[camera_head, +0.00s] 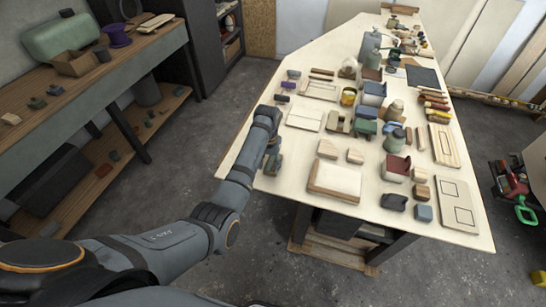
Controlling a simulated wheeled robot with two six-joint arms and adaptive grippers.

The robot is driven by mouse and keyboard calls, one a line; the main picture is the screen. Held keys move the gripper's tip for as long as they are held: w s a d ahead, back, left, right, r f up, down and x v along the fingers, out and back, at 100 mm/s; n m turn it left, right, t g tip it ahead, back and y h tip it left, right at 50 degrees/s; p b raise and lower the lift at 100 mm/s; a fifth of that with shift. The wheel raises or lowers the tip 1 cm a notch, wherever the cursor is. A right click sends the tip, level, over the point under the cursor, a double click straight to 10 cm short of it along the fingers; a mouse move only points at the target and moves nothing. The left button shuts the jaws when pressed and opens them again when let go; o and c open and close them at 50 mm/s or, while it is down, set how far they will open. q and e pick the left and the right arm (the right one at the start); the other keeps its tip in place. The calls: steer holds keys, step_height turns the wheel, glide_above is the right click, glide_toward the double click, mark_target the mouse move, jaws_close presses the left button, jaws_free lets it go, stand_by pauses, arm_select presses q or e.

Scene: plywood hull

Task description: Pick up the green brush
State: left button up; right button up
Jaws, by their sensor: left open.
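My left arm reaches in from the lower left to the near left edge of the plywood table (250,157). My left gripper (272,158) is open and low over the tabletop at that edge. A small dull greenish piece shows at its fingertips; I cannot tell whether it is the green brush or part of the gripper. No brush shape is clear among the small items on the table. A bright green handled thing (525,210) lies at the far right, off the table; its kind is unclear. My right gripper is out of view.
Crowding the middle of the table are blocks, trays, jars and green containers (366,112). A white-topped wooden block (334,180) sits right of my gripper. A wooden shelf bench (60,105) stands at left. Bare floor (140,185) lies between bench and table.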

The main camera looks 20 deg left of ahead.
arm_select(q)
jaws_close()
steer(key=shift+r, duration=0.1)
step_height(320, 180, up, 6)
steer(key=shift+r+b, duration=0.2)
steer(key=shift+b, duration=0.75)
step_height(320, 180, up, 4)
steer(key=shift+s+f+p, duration=0.1)
steer(key=shift+f+p, duration=0.1)
steer(key=shift+p, duration=0.65)
